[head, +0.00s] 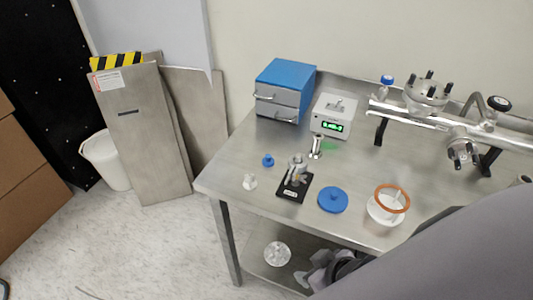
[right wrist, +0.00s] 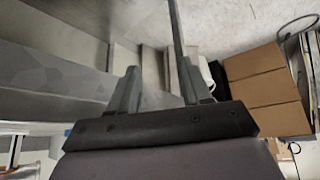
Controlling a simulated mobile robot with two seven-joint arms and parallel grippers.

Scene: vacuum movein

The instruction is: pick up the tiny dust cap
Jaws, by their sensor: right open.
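A small blue knobbed piece (head: 268,160), which looks like the tiny dust cap, stands on the steel table (head: 232,182) near its left side. A small white piece (head: 250,182) lies just in front of it; I cannot tell exactly what it is. My right gripper (right wrist: 160,78) is open with nothing between its fingers in the right wrist view. That view shows floor, panels and boxes beyond it, not the cap. In the head view my right arm covers the lower right corner, and its fingers do not show. My left gripper is not in view.
A metal fitting on a black base (head: 287,192), a blue disc (head: 333,208) and a white cup with an orange ring (head: 376,213) stand right of the cap. Behind are a blue drawer box (head: 285,77), a gauge box (head: 340,107) and steel vacuum tubing (head: 400,109).

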